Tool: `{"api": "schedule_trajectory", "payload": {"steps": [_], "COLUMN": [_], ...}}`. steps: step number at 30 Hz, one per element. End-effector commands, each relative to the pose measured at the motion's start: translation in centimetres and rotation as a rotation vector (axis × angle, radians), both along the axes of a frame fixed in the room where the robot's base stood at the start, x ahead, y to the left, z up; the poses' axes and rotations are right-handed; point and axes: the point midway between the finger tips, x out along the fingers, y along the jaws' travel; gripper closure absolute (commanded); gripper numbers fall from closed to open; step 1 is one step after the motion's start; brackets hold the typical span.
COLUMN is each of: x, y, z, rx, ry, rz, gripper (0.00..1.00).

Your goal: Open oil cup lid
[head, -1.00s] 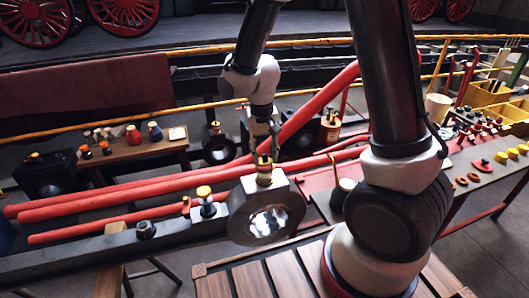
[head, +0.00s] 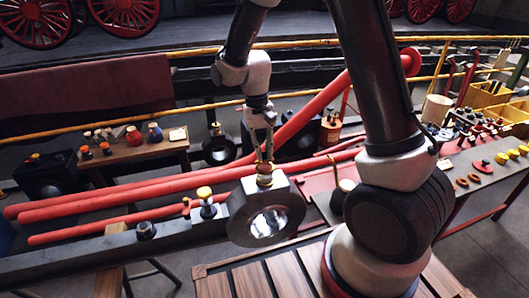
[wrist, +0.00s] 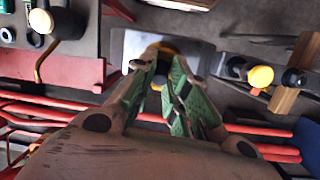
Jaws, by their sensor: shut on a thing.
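The brass oil cup (head: 264,179) stands on top of the dark block with a big round bore (head: 266,221) at the end of the black bar. My gripper (head: 264,157) comes down from above onto the top of the cup, shut on its lid. In the wrist view, my gripper (wrist: 169,66) has green finger pads close together over the grey block (wrist: 131,47). A yellow part of the cup (wrist: 157,85) shows between the fingers. The fingers hide most of the lid, so its angle is unclear.
A second cup with a yellow top (head: 205,194) stands to the left on the black bar. Red rods (head: 130,190) run behind the block. A side table with small pots (head: 133,150) is at back left, and a parts bench (head: 470,165) at right.

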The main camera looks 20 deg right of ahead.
Motion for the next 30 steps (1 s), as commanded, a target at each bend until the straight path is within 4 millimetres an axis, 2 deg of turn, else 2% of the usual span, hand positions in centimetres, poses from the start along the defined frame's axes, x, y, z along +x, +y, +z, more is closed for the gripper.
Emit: {"api": "schedule_trajectory", "payload": {"steps": [18,30], "x": [3.8,5.4], "y": [0.0,0.0], "z": [0.1,-0.5], "rx": [0.001,0.000], "ry": [0.578,0.864], "rz": [-0.001,0.000], "gripper": [1.00,1.00]}}
